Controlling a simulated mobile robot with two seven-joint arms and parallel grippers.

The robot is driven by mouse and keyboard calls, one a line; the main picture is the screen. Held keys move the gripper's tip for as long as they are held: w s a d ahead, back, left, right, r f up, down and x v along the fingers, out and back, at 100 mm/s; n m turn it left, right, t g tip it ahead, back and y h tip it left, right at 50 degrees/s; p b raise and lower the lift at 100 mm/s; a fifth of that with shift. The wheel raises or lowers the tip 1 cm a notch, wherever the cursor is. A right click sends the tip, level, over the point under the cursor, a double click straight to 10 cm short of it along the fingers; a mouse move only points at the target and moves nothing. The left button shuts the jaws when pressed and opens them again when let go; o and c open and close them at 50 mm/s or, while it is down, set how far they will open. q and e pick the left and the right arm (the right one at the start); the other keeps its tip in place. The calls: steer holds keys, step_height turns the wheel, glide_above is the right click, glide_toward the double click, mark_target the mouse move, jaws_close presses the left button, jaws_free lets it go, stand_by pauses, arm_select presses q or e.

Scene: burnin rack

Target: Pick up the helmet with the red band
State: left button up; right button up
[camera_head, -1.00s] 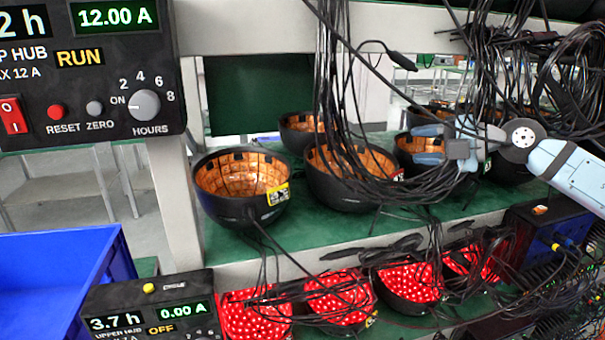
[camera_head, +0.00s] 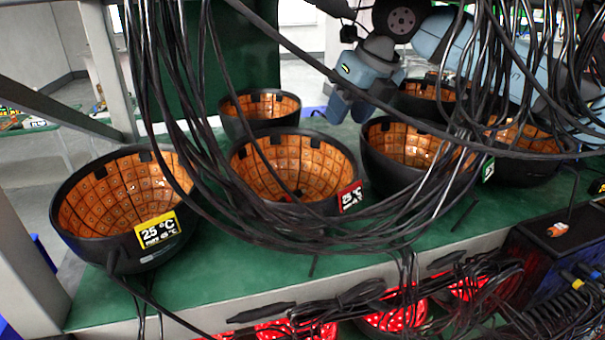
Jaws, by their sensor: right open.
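The helmet with the red band (camera_head: 318,166) is a black bowl lying open side up, lined with orange tiles. My left gripper is not in view.
A yellow-tagged helmet (camera_head: 115,200) stands left, a green-tagged one (camera_head: 405,145) right, and an untagged-looking one (camera_head: 260,108) behind. Dense hanging cables cross the space before the helmets. Red-lit helmets (camera_head: 395,320) sit below.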

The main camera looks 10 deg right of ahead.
mark_target(338, 143)
steer(key=f, duration=0.2)
steer(key=shift+w+a+f+h+b, duration=0.25)
steer(key=shift+w+f+h+b, duration=0.05)
steer(key=shift+w, duration=0.05)
steer(key=x, duration=0.3)
steer(key=shift+d+f, duration=0.25)
steer(key=shift+f, duration=0.15)
steer(key=shift+w+a+f, duration=0.1)
steer(key=shift+w+f, duration=0.05)
steer(key=shift+f, duration=0.3)
steer(key=shift+r, duration=0.1)
jaws_close()
